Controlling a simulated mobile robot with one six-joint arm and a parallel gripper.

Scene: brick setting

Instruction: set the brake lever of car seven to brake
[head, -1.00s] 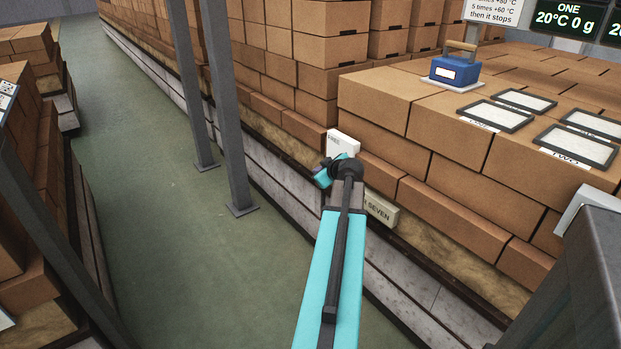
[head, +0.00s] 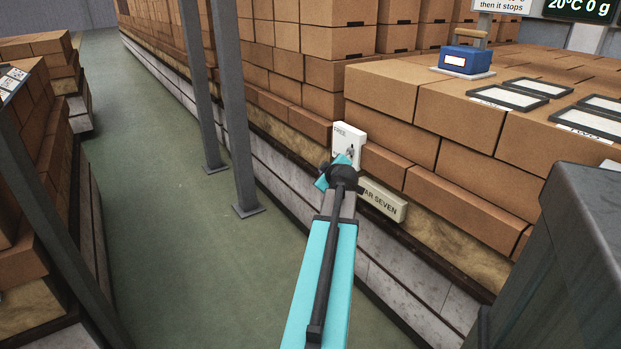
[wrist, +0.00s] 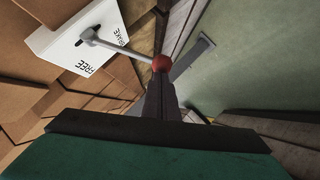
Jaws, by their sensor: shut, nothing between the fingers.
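The brake lever (wrist: 125,50) is a grey rod with a red knob (wrist: 162,63), mounted on a white plate (wrist: 62,38) marked FREE and BRAKE. In the wrist view the rod sticks out from the plate near the BRAKE word; its exact setting is hard to tell. In the head view the plate (head: 346,133) shows FREE at the top, and my arm's end hides its lower part. The CAR SEVEN sign (head: 383,201) is just right of my arm. My gripper (wrist: 160,83) is shut and empty, its tip at or very near the knob; contact is unclear.
Brick stacks (head: 480,150) on the car stand behind the plate. Grey posts (head: 236,120) rise to the left, beside a clear green aisle (head: 160,220). A blue box with a handle (head: 464,60) and framed panels lie on the bricks. A grey cabinet-like body (head: 570,250) is at right.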

